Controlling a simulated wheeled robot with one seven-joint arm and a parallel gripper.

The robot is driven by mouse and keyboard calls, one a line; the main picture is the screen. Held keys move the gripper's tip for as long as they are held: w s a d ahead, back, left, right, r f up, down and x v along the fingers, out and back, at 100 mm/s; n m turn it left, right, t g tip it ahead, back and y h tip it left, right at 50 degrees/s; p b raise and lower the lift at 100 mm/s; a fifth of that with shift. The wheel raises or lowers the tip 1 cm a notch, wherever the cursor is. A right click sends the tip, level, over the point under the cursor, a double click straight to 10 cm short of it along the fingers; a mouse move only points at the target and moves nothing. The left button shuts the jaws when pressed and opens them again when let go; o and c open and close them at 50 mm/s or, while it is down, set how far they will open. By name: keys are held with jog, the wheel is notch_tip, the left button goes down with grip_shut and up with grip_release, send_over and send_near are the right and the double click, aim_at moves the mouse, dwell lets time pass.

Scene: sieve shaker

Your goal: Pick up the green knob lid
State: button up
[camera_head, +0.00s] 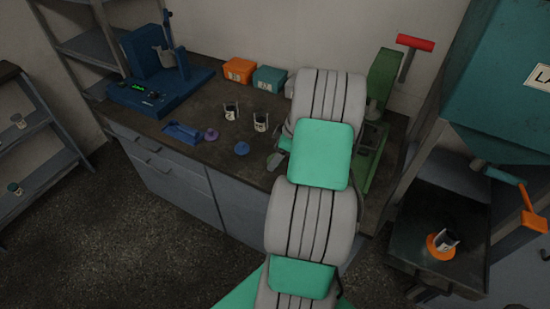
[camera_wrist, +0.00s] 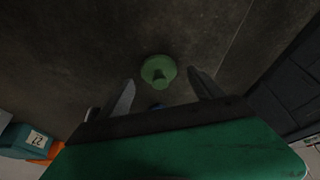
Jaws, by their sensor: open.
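The green knob lid (camera_wrist: 158,71) shows in the wrist view as a round green disc with a small knob on its face. It lies on the dark worktop, just beyond and between my fingertips. My gripper (camera_wrist: 163,85) is open and empty, with one finger on each side of the lid's line. In the head view my arm covers the spot where the lid lies, so I do not see it there. A gap remains between the fingers and the lid, but I cannot tell its exact size.
On the worktop (camera_head: 205,165) are a purple lid (camera_head: 211,135), a blue lid (camera_head: 242,148), a blue tray (camera_head: 182,133) and two dark labelled cups (camera_head: 231,112). Orange (camera_head: 238,71) and teal (camera_head: 269,79) boxes stand at the wall. A green press (camera_head: 383,80) stands right of my arm.

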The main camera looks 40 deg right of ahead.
jog(key=shift+w+a+f, duration=0.1)
jog(key=shift+w+f, duration=0.05)
jog(key=shift+f, duration=0.3)
jog(key=shift+c, duration=0.5)
jog(key=c, duration=1.3)
jog(key=shift+r, duration=0.1)
jog(key=shift+c, duration=0.2)
